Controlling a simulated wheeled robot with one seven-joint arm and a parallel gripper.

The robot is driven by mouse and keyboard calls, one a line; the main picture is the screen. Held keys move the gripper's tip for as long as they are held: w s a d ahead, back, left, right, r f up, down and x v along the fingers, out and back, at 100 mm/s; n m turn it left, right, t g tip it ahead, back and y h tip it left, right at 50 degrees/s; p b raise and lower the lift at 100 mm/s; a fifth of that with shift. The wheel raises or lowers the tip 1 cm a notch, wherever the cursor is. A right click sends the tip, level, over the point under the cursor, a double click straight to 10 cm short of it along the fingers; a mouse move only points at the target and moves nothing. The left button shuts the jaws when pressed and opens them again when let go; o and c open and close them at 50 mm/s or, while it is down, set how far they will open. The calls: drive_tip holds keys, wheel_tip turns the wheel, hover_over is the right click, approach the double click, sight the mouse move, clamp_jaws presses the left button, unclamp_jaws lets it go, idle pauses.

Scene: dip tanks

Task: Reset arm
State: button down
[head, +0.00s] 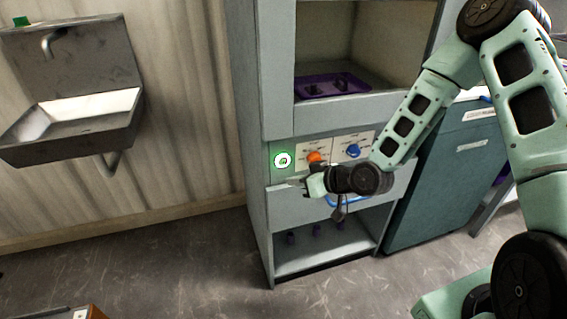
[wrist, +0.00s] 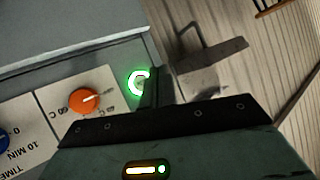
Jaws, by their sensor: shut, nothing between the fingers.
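My gripper (head: 296,182) is in front of the control panel of the grey-green cabinet (head: 258,200) in the head view. It is shut and empty, just below a round button (head: 282,160) ringed in green light. The button also shows in the wrist view (wrist: 137,82), partly hidden behind the gripper fingers (wrist: 155,87). I cannot tell whether the fingertips touch the panel. To the right of the button are an orange knob (head: 315,157) and a blue knob (head: 353,151). My arm reaches in from the right.
A purple tray (head: 332,86) sits in the cabinet's upper opening. Small purple items (head: 291,236) stand on the lower shelf. A metal sink (head: 75,127) hangs on the left wall. A dark teal cabinet (head: 435,185) stands at the right.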

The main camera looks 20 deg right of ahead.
drive_tip(key=s+a+r+n+g+h+p, duration=0.35)
drive_tip(key=s+a+r+g, duration=0.3)
drive_tip(key=s+r, duration=0.4)
drive_tip(key=s+r+g+h+p, duration=0.1)
drive_tip(key=s+r+p, duration=0.1)
drive_tip(key=s+r, duration=0.4)
drive_tip(key=s+r+g+h+p, duration=0.2)
drive_tip(key=s+r, duration=0.5)
drive_tip(key=s, duration=0.7)
drive_tip(key=shift+a+m, duration=0.25)
drive_tip(key=shift+m, duration=0.1)
drive_tip(key=shift+r+h, duration=0.15)
drive_tip(key=shift+h, duration=0.1)
